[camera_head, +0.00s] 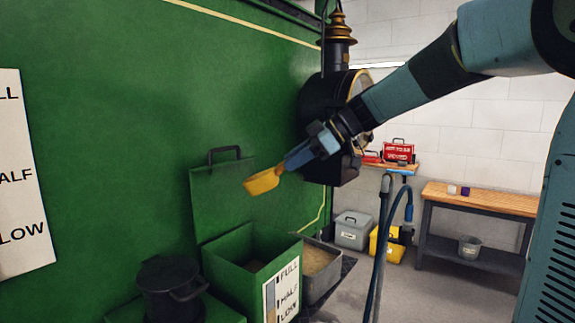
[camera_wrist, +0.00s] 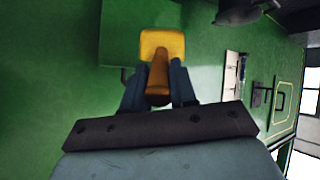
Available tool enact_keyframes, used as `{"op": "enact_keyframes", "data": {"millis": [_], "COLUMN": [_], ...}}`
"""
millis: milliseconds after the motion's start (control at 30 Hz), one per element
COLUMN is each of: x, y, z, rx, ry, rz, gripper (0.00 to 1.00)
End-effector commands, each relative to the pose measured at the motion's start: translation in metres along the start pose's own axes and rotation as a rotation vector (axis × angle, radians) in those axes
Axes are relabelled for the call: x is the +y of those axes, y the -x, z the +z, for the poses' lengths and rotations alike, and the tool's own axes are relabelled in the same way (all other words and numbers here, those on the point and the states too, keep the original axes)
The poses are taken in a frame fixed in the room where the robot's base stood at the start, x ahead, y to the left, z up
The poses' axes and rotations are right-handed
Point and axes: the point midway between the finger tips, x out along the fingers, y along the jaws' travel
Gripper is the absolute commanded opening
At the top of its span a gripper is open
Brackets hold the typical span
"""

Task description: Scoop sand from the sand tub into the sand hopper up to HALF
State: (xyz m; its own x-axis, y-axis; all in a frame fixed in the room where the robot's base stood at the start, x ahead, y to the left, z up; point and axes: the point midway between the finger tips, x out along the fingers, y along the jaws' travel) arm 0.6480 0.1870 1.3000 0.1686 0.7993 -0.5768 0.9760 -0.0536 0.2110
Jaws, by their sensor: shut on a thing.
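My gripper (camera_head: 296,158) is shut on a yellow scoop (camera_head: 262,181) and holds it in the air above the green sand hopper. The scoop also shows in the wrist view (camera_wrist: 160,47), its handle between the fingers; whether it holds sand cannot be told. The sand hopper (camera_head: 233,270) stands open, its lid (camera_head: 220,200) raised against the green wall. Its front plate (camera_head: 284,293) is marked FULL, HALF and LOW. The sand level inside the hopper is hard to tell. The grey sand tub (camera_head: 322,285) sits just right of the hopper with tan sand in it.
A black lidded pot (camera_head: 170,288) stands left of the hopper. A black lamp (camera_head: 337,100) hangs behind my gripper. A hose on a stand (camera_head: 381,240) rises right of the tub. A workbench (camera_head: 480,200), grey box (camera_head: 353,229) and yellow box (camera_head: 388,243) stand farther back.

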Motion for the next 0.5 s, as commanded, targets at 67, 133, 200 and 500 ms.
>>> {"op": "enact_keyframes", "data": {"millis": [67, 133, 200, 500], "x": [0.0, 0.001, 0.001, 0.001], "y": [0.006, 0.009, 0.012, 0.025], "z": [0.0, 0.001, 0.001, 0.003], "rx": [0.045, 0.081, 0.118, 0.3], "ry": [-0.003, -0.007, -0.009, -0.018], "rz": [0.011, 0.02, 0.029, 0.072], "gripper": [0.0, 0.0, 0.0, 0.0]}}
